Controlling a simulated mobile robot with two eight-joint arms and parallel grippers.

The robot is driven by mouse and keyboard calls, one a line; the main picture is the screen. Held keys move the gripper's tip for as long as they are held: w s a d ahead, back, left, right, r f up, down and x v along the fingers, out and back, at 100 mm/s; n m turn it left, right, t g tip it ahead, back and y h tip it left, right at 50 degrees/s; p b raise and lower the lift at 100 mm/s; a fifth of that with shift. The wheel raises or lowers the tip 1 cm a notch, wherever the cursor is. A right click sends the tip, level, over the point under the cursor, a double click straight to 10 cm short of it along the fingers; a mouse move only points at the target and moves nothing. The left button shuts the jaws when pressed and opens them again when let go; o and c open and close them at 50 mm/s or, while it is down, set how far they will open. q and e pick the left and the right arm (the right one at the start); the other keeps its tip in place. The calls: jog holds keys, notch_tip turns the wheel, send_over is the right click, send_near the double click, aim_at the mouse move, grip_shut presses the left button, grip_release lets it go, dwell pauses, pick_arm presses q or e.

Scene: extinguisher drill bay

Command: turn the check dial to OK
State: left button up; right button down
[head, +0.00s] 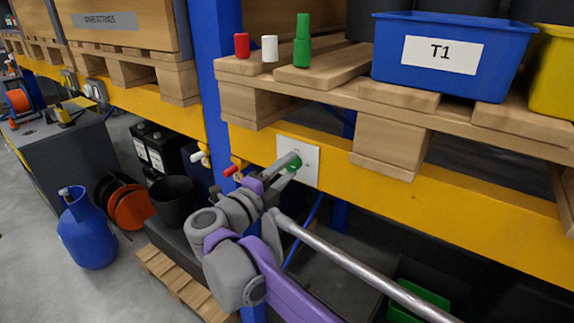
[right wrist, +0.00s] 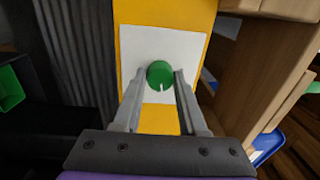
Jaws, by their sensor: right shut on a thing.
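The check dial is a round green knob (head: 295,164) on a white square plate (head: 311,160), fixed to the yellow rack beam. In the right wrist view the green dial (right wrist: 159,74) shows a pale notch low on its face, right of centre. No OK mark can be read on the white plate (right wrist: 190,50). My right gripper (head: 292,163) reaches the dial from below left. Its two fingers (right wrist: 160,78) stand on either side of the knob and are shut on it. My left gripper is not in view.
Left of the plate, red-handled and white-handled valves (head: 236,168) stick out from the beam. Above is a pallet shelf (head: 340,93) with red, white and green cylinders and a blue T1 bin (head: 450,83). A blue gas bottle (head: 86,230) stands at left.

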jog(key=shift+m+p, duration=0.3)
jog(key=shift+m, duration=0.9)
jog(key=shift+c, duration=2.3)
grip_release()
jog(key=b+v, duration=0.1)
jog(key=v, duration=1)
jog(key=shift+w, duration=0.1)
